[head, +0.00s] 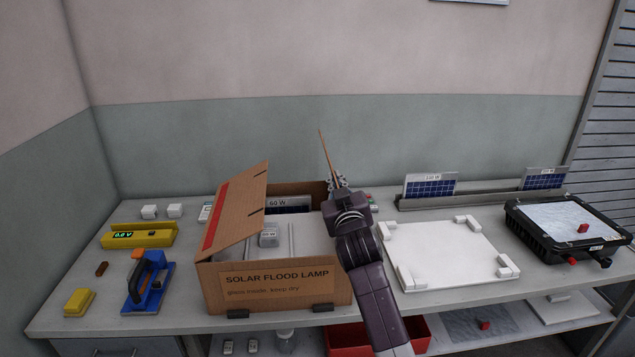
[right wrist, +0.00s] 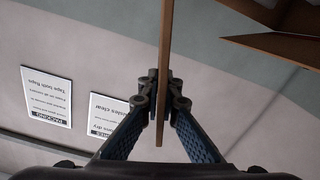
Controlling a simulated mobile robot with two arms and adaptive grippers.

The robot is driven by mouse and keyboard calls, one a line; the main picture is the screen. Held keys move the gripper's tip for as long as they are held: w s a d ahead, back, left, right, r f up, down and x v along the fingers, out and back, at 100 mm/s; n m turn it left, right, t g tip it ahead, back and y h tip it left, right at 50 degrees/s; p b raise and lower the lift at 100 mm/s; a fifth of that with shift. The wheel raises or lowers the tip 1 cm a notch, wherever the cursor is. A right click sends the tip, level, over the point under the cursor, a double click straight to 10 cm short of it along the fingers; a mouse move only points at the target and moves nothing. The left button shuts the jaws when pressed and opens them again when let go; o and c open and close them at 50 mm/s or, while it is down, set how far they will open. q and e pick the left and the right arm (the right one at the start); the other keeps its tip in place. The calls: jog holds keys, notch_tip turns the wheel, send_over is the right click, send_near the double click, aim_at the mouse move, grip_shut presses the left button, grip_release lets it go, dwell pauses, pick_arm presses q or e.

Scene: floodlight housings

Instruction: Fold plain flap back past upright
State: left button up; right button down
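The cardboard box (head: 275,283), labelled "SOLAR FLOOD LAMP", stands open on the bench. Its plain flap (head: 326,158) rises from the right side, seen almost edge-on, its top leaning slightly left. In the right wrist view the plain flap (right wrist: 165,40) is a thin brown strip between my fingertips. My right gripper (head: 338,184) is shut on it; it also shows in the right wrist view (right wrist: 161,95). The red-striped flap (head: 237,208) on the left side stands up, leaning inward over the box. My left gripper is not in view.
A blue tape dispenser (head: 148,285) and a yellow meter (head: 139,236) lie left of the box. A white board with corner blocks (head: 440,255) and a black floodlight housing (head: 568,232) lie to the right. Small solar panels (head: 430,186) stand behind.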

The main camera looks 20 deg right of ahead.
jog(key=s+d+m+p, duration=0.2)
jog(key=d+m, duration=0.6)
jog(key=d, duration=0.4)
jog(key=shift+s+f+p, duration=0.3)
jog(key=shift+s+f, duration=0.15)
jog(key=shift+s, duration=0.25)
jog(key=c, duration=2.2)
grip_release()
jog(key=shift+f, duration=0.1)
jog(key=v, duration=1.2)
